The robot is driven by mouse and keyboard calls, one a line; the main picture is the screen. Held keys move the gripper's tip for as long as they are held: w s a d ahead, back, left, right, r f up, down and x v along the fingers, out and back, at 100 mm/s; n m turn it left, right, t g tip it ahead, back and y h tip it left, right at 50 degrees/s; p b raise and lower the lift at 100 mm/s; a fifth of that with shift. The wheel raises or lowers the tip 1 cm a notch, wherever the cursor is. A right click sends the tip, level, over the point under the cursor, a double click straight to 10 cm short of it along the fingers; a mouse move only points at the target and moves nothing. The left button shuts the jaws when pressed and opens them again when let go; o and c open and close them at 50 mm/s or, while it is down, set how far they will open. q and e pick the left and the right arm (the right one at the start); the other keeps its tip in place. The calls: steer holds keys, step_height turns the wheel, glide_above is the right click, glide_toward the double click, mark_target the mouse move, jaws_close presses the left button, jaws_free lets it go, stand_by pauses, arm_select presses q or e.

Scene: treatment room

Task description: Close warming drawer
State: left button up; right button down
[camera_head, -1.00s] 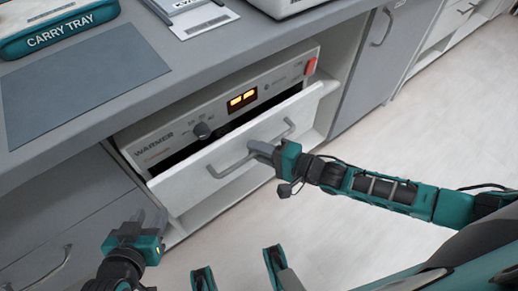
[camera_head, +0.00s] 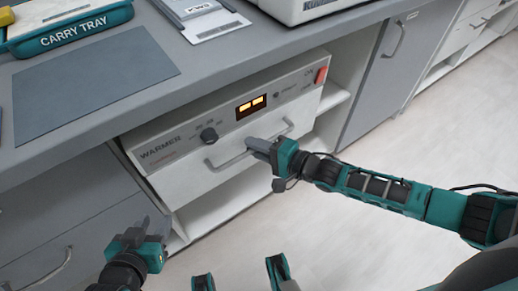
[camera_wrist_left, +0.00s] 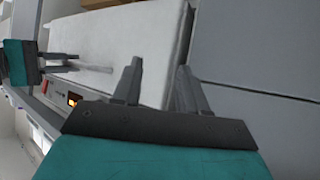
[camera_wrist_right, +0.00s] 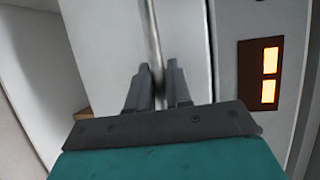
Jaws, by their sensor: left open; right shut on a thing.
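The warming drawer's white front (camera_head: 230,185) sits flush or nearly flush under the control panel labelled WARMER (camera_head: 185,150); no dark gap shows between them in the head view. Its grey bar handle (camera_head: 236,157) runs across the front. My right gripper (camera_head: 256,147) is shut on the handle near its middle; the right wrist view shows the fingers (camera_wrist_right: 157,88) together close to the front. My left gripper (camera_head: 152,225) is open and empty, low and left of the drawer. In the left wrist view its fingers (camera_wrist_left: 158,85) stand apart near the drawer's edge.
A grey counter (camera_head: 215,70) overhangs the warmer and bears a carry tray (camera_head: 75,28), a dark mat (camera_head: 90,80) and a white device (camera_head: 300,8). A grey cabinet door (camera_head: 385,70) stands to the right. Open floor (camera_head: 400,150) lies in front.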

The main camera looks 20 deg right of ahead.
steer(key=c, duration=1.4)
jaws_free()
steer(key=shift+w+r, duration=0.1)
steer(key=shift+w, duration=0.15)
steer(key=p+v, duration=0.3)
steer(key=v, duration=1)
steer(key=shift+a, duration=0.1)
